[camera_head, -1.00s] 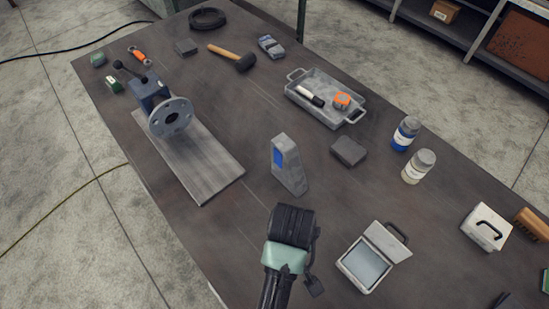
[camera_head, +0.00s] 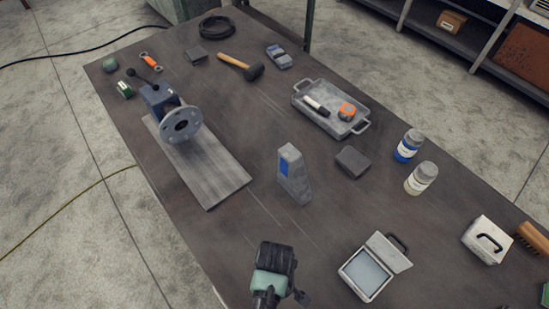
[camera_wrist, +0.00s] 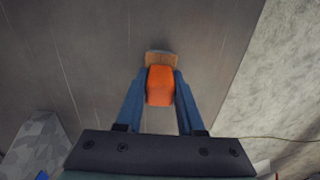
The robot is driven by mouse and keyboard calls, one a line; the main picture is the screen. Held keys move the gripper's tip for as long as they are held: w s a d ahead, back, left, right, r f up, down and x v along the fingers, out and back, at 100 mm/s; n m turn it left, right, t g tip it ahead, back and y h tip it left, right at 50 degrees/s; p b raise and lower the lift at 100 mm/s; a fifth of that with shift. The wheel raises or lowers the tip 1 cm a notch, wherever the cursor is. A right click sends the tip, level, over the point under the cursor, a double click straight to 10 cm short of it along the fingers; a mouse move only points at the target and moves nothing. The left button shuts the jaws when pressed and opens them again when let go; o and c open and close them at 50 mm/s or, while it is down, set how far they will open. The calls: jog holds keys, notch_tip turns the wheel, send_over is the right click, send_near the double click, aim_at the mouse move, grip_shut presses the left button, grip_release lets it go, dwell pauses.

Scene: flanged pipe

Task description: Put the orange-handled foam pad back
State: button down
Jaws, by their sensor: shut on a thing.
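The foam pad's orange handle (camera_wrist: 160,86) is between the two blue fingers of my gripper (camera_wrist: 160,80) in the wrist view. The fingers are shut on it from both sides. A tan-brown edge of the pad (camera_wrist: 161,57) shows just beyond the handle. The rest of the pad is hidden under the handle and fingers. I cannot tell whether the pad touches the table. In the head view my gripper (camera_head: 274,260) is at the bottom middle, over the near part of the table. Its fingers and the pad are hidden there.
A grey wedge-shaped block (camera_head: 294,177) stands beyond my gripper. An open case (camera_head: 368,272) lies to the right. The flanged pipe (camera_head: 181,126) stands on a grey plate (camera_head: 210,180) at left. A metal tray (camera_head: 340,128) is farther back. Bare table lies around my gripper.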

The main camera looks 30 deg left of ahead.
jog(key=shift+f, duration=0.15)
jog(key=c, duration=0.5)
grip_release()
